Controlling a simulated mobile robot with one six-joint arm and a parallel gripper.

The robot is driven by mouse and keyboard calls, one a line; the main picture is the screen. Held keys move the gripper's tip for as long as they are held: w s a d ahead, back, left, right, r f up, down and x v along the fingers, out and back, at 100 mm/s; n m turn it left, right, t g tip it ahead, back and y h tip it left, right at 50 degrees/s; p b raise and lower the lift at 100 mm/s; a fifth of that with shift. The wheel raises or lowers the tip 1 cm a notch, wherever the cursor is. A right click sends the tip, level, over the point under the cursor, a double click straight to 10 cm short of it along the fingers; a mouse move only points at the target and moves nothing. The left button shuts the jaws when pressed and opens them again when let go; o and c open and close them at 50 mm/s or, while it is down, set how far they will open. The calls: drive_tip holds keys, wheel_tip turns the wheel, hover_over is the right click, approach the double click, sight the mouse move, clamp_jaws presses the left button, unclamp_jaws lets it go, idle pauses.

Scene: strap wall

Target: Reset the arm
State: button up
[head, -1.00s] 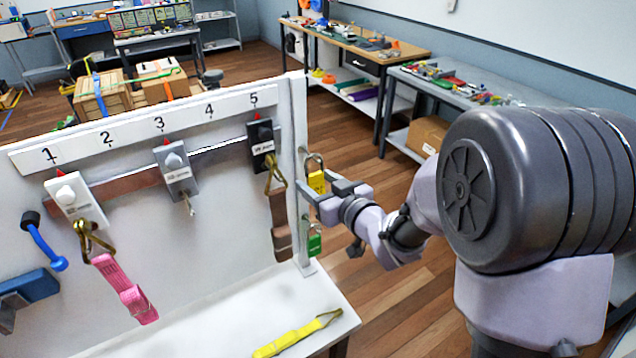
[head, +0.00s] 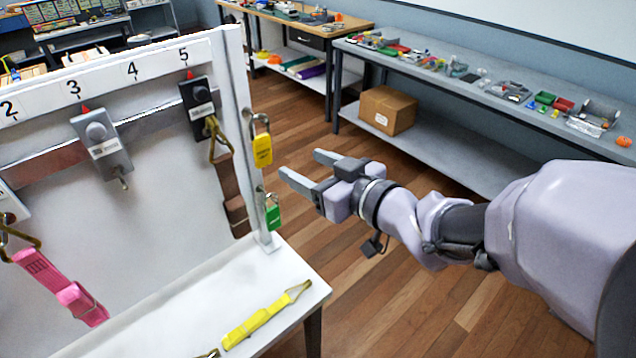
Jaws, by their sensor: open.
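My gripper (head: 303,168) is open and empty. It points left, toward the right edge of the white strap wall (head: 160,195), with clear space between its fingertips and the padlocks. A yellow padlock (head: 262,150) hangs on the edge post of the wall, and a green padlock (head: 273,214) hangs below it. My arm reaches in from the right side of the head view.
A brown strap (head: 234,210) hangs under number 5 and a pink strap (head: 62,285) hangs at left. A yellow strap (head: 262,317) lies on the white ledge. A grey workbench (head: 480,95) with a cardboard box (head: 388,110) beneath stands behind. Wooden floor is open between.

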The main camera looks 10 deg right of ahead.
drive_tip(key=s+d+f+m+h+b, duration=0.1)
drive_tip(key=s+d+m+h, duration=0.2)
drive_tip(key=d+m+h, duration=0.3)
drive_tip(key=s+d+f+m+h+b, duration=0.1)
drive_tip(key=s+d+m+h, duration=0.3)
drive_tip(key=d, duration=0.4)
drive_tip(key=s+a+f+g+y, duration=0.1)
drive_tip(key=s+a+f+g, duration=0.2)
drive_tip(key=s, duration=0.4)
drive_tip(key=s+a+f+m+g+y, duration=0.1)
drive_tip(key=s+a+f+g+y, duration=0.1)
drive_tip(key=s+a+f+g, duration=0.1)
drive_tip(key=s+a+g, duration=0.1)
drive_tip(key=s+a, duration=0.1)
drive_tip(key=s, duration=0.1)
drive_tip(key=shift+s+a+f+b, duration=0.25)
drive_tip(key=shift+s+f+b, duration=0.1)
drive_tip(key=shift+f+b, duration=0.05)
